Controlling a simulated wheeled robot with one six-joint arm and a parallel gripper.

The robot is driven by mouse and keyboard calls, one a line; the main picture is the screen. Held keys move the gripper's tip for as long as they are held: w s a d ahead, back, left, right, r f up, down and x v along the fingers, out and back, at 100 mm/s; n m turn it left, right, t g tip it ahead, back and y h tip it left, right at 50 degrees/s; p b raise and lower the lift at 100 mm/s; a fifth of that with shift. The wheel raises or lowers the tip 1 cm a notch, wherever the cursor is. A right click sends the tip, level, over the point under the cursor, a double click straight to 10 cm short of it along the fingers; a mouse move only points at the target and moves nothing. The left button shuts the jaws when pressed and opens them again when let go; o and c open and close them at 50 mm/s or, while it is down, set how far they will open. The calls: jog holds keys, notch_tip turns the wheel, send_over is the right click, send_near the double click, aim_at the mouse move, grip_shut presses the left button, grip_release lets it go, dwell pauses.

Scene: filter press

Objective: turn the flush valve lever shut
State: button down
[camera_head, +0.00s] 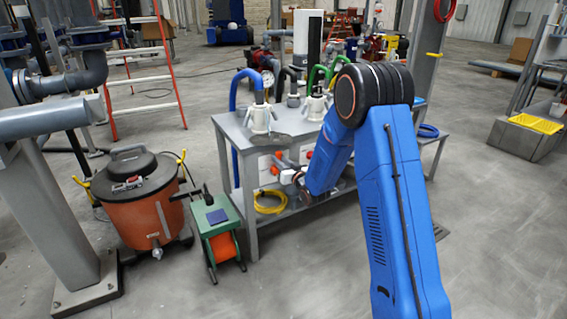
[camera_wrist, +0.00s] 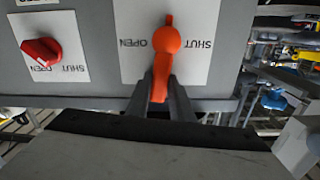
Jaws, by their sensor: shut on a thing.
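The orange flush valve lever (camera_wrist: 166,42) is in the middle of the wrist view, on a white label plate (camera_wrist: 198,70) with upside-down OPEN at its left and SHUT at its right. Its handle points down in the picture, tilted slightly left, between the two words. My gripper (camera_wrist: 161,93) is shut on the lower part of the handle, one finger on each side. In the head view my gripper is small at the front of the grey bench (camera_head: 240,142), and I cannot clearly pick out the lever there.
A red knob (camera_wrist: 42,50) on its own OPEN and SHUT plate is left of the lever in the wrist view. An orange-brown drum (camera_head: 145,210) and a green reel stand (camera_head: 215,222) stand left of the bench. A yellow hose coil (camera_head: 269,203) lies on its lower shelf.

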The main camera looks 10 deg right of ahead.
jog(key=a+n, duration=0.2)
jog(key=n, duration=0.1)
jog(key=s+n, duration=0.1)
jog(key=n, duration=0.1)
jog(key=shift+a+f, duration=0.2)
jog(key=shift+a, duration=0.2)
jog(key=n, duration=0.1)
jog(key=a+n, duration=0.1)
jog(key=n, duration=0.1)
jog(key=shift+s+a+f+n, duration=0.2)
jog(key=shift+f+n, duration=0.1)
jog(key=shift+f, duration=0.1)
jog(key=shift+s+a+f+n, duration=0.1)
jog(key=shift+a+f+n, duration=0.2)
jog(key=shift+n, duration=0.6)
jog(key=c, duration=1.6)
grip_release()
jog(key=shift+o, duration=0.2)
jog(key=v, duration=1.7)
jog(key=shift+s, duration=0.2)
